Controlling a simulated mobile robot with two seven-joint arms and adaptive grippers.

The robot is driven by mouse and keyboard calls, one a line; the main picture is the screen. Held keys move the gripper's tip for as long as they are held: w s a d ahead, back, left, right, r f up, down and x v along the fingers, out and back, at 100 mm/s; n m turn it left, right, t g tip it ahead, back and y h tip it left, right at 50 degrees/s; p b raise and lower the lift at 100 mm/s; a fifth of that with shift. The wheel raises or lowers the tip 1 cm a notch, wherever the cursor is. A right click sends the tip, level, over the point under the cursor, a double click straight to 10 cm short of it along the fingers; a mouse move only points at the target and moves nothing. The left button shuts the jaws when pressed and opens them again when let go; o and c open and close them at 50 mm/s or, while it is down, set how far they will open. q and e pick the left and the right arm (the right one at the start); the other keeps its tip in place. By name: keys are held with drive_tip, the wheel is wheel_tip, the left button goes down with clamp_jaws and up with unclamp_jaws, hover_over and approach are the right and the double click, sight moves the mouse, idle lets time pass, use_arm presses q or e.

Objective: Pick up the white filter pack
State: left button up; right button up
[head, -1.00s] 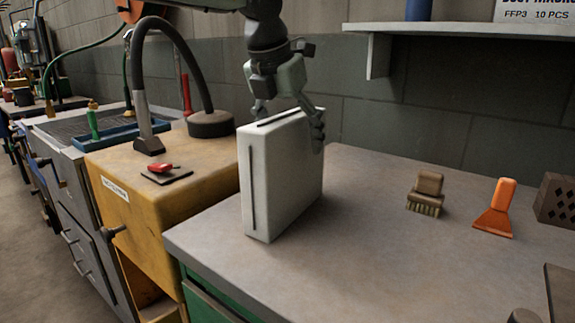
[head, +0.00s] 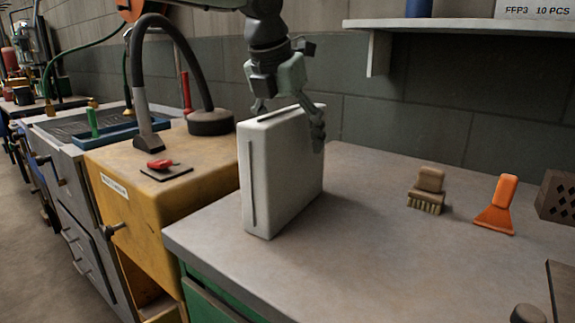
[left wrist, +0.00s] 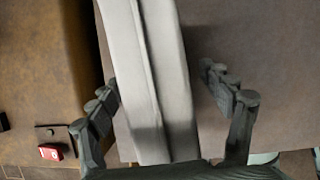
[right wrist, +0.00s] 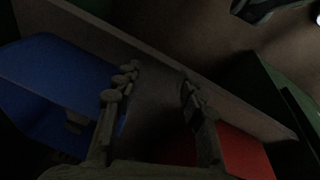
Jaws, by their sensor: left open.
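The white filter pack (head: 285,170) is a tall box with dark slots along its top and narrow side, standing upright on the grey bench top. My left gripper (head: 288,122) is at its top from above, with one finger showing on the right face and the other mostly behind the pack. In the left wrist view the pack (left wrist: 150,75) runs between the two open fingers (left wrist: 160,95), with a gap showing at the right finger; the left finger is close to its edge. My right gripper (right wrist: 157,85) is open and empty in the right wrist view, in a dark area.
A yellow cabinet (head: 165,205) with a hose stands left. A shelf (head: 450,25) juts above. Blue (right wrist: 60,85) and red (right wrist: 245,155) surfaces flank my right gripper.

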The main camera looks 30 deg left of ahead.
use_arm(q)
drive_tip(key=shift+c, duration=0.2)
drive_tip(key=c, duration=1.7)
